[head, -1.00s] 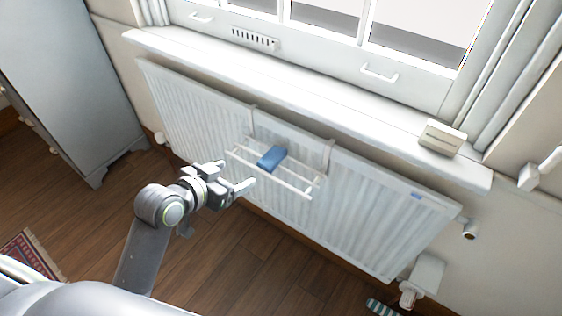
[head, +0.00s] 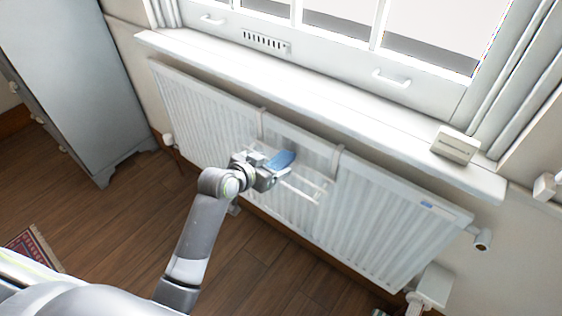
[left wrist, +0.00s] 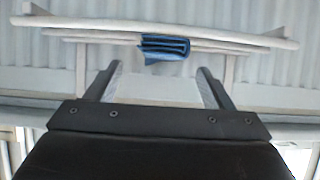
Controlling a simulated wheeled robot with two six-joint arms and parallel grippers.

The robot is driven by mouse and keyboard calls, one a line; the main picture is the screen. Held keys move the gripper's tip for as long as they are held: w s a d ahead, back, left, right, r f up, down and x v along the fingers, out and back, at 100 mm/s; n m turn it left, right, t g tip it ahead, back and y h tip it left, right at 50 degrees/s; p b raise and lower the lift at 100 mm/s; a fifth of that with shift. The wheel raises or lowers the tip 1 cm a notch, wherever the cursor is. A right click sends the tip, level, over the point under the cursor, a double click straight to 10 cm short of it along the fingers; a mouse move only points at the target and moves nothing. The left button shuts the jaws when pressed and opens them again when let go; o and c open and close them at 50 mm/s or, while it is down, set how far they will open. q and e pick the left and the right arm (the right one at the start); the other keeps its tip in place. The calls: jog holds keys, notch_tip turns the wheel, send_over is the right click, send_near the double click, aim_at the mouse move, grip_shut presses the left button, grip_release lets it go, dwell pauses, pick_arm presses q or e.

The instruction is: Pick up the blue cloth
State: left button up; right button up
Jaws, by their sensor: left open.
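The blue cloth (head: 283,159) is a small folded piece lying on the white rail rack (head: 306,191) that hangs on the front of the radiator. It also shows in the left wrist view, folded in layers over the rails (left wrist: 165,48). My left gripper (head: 275,170) is open and close to the cloth, in front of it and a little below it in the picture. In the left wrist view the cloth lies ahead of the two fingers (left wrist: 158,84), roughly midway between them, and not gripped. Part of the cloth is hidden by the gripper in the head view. My right gripper is out of view.
The ribbed white radiator (head: 385,225) stands behind the rack, under the window sill (head: 330,110). A small cream box (head: 455,145) sits on the sill's right end. A grey cabinet (head: 75,80) stands at the left. The wooden floor (head: 130,215) is largely clear.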

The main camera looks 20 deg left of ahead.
aim_at(276, 163)
pick_arm(q)
jog(key=shift+x, duration=2.15)
jog(key=c, duration=1)
